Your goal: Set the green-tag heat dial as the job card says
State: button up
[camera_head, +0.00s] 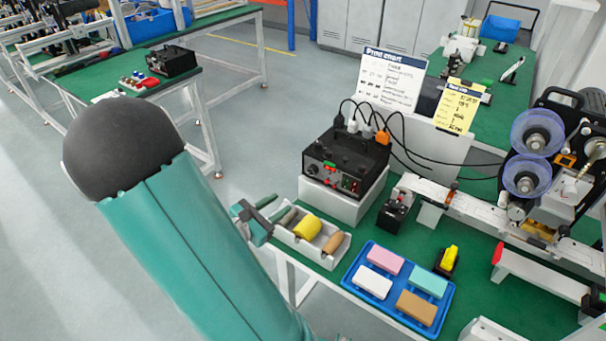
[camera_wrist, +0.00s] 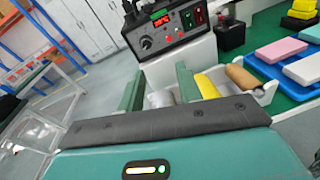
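A black control box (camera_head: 345,165) stands on a white block on the green bench; it also shows in the wrist view (camera_wrist: 182,38). Its front has a lit display (camera_wrist: 160,17), a round silver-topped knob (camera_wrist: 147,43), and small red and green parts. I cannot tell which part is the green-tag dial or read its setting. A yellow card (camera_head: 458,106) stands behind the box to the right; its small lines are not readable. My gripper (camera_head: 257,214) is open and empty, left of the box, beside the tray of rollers. Its two teal fingers (camera_wrist: 160,87) point toward the box front.
A white tray with a yellow roller (camera_head: 308,228) lies in front of the box. A blue tray (camera_head: 353,284) of colored blocks is to its right. A white chart (camera_head: 391,80) stands behind the box. Dark cables run from the box toward the spool machine (camera_head: 530,155).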

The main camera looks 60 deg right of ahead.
aim_at(310, 173)
jog(key=d+f+n+t, duration=0.1)
jog(key=d+n+h, duration=0.1)
jog(key=n, duration=0.1)
jog(key=shift+w+d+f+t+h, duration=0.1)
jog(key=shift+w+f+t+h, duration=0.2)
jog(key=shift+w+f+t, duration=0.1)
jog(key=d, duration=0.4)
jog(key=s+d, duration=0.1)
jog(key=d, duration=0.4)
jog(key=s+d, duration=0.1)
jog(key=d, duration=0.3)
jog(key=shift+d, duration=0.25)
jog(key=c, duration=0.7)
